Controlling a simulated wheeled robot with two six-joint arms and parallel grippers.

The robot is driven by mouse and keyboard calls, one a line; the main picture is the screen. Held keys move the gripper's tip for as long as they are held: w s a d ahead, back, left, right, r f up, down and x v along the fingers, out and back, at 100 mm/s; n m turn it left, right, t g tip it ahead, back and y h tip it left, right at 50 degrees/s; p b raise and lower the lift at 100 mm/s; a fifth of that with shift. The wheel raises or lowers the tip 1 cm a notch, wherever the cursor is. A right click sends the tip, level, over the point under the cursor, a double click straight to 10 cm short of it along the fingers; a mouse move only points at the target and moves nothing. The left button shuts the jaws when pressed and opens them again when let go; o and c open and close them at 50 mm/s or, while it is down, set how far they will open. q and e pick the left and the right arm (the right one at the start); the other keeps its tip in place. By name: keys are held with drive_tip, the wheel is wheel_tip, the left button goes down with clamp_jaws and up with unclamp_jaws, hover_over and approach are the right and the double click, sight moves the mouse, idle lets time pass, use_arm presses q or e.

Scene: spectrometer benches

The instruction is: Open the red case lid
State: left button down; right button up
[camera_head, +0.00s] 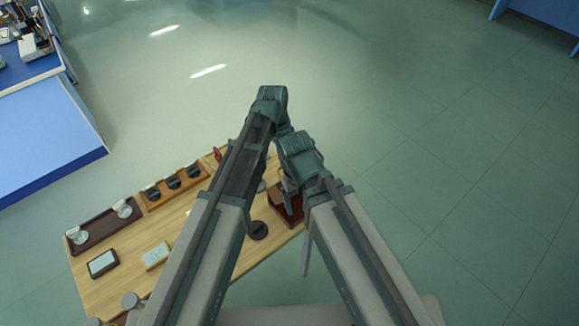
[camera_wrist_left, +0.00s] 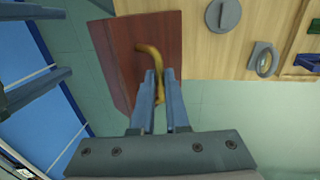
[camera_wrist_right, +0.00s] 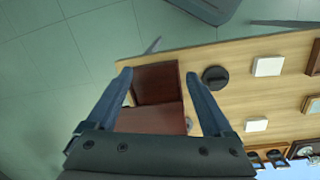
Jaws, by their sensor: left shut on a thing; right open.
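The red case (camera_head: 283,214) sits at the right end of the wooden table, partly hidden by my arms in the head view. In the left wrist view its red-brown lid (camera_wrist_left: 112,55) fills the upper left, with a curved yellow handle (camera_wrist_left: 148,50). My left gripper (camera_wrist_left: 159,76) is shut on this handle. In the right wrist view the case shows as a darker part (camera_wrist_right: 156,83) and a brighter red-brown panel (camera_wrist_right: 150,118); I cannot tell how far the lid is raised. My right gripper (camera_wrist_right: 158,78) is open and empty, its fingers on either side of the case in the picture.
The wooden table (camera_head: 125,262) holds a round black disc (camera_head: 257,230), a dark tray with jars (camera_head: 105,225), a wooden rack (camera_head: 173,185), a framed plate (camera_head: 103,263) and a white box (camera_head: 155,256). A blue bench (camera_head: 45,130) stands at left. Floor right of the table is clear.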

use_arm(q)
drive_tip(key=w+a+f+g+b, duration=0.1)
drive_tip(key=w+a+f+b, duration=0.3)
drive_tip(key=w, duration=0.4)
drive_tip(key=shift+w+a+f+h+b, duration=0.2)
drive_tip(key=shift+a+h+b, duration=0.1)
drive_tip(key=shift+a+b, duration=0.5)
drive_tip(key=shift+a, duration=0.15)
drive_tip(key=c, duration=1.1)
unclamp_jaws()
drive_tip(key=shift+w, duration=0.1)
drive_tip(key=shift+o, duration=0.9)
drive_tip(key=shift+w+a+f, duration=0.1)
drive_tip(key=shift+w+a, duration=0.1)
drive_tip(key=shift+s+d, duration=0.1)
drive_tip(key=shift+s, duration=0.05)
drive_tip(key=shift+s, duration=0.1)
